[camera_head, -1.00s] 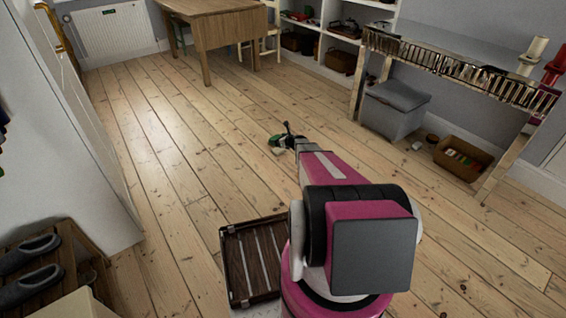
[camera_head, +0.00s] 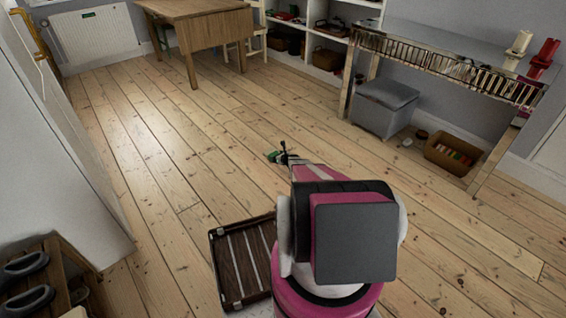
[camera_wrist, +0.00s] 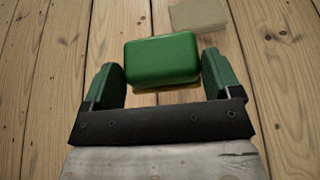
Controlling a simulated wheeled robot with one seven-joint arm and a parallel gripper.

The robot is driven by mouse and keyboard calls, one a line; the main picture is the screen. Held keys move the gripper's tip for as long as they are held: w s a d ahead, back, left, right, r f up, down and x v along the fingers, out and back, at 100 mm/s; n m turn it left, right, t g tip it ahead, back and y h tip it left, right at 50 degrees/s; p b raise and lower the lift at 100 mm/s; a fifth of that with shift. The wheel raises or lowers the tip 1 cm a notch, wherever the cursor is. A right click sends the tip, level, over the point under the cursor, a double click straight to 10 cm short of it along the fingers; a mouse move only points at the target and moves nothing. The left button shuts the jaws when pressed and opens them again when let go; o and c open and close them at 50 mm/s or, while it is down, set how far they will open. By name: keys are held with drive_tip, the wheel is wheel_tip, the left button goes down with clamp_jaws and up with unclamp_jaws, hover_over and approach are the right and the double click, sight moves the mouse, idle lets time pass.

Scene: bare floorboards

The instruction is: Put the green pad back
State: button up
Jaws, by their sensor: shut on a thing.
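The green pad (camera_wrist: 160,58) is a rounded green block between the two green fingers of my gripper (camera_wrist: 162,72) in the wrist view. My gripper is shut on it, above bare floorboards. A thin yellowish edge shows under the pad. In the head view my gripper (camera_head: 285,157) is small and far out, beyond my pink and grey arm, with a bit of green (camera_head: 273,156) at its tip. My arm hides part of the wrist and the floor behind it.
A pale tan block (camera_wrist: 198,14) lies on the floor ahead in the wrist view. A dark slatted tray (camera_head: 243,262) lies left of my arm. A grey box (camera_head: 385,106) and a basket (camera_head: 452,153) stand under a rack at right. Middle floor is clear.

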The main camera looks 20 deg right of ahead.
drive_tip(key=d+f, duration=0.1)
drive_tip(key=w+d+f, duration=0.1)
drive_tip(key=d, duration=0.1)
drive_tip(key=w+d+f, duration=0.1)
drive_tip(key=d+f, duration=0.1)
drive_tip(key=shift+w+d, duration=0.25)
drive_tip(key=shift+f, duration=1.8)
drive_tip(key=shift+f, duration=0.1)
drive_tip(key=o, duration=0.8)
drive_tip(key=shift+o, duration=0.2)
drive_tip(key=shift+s, duration=0.1)
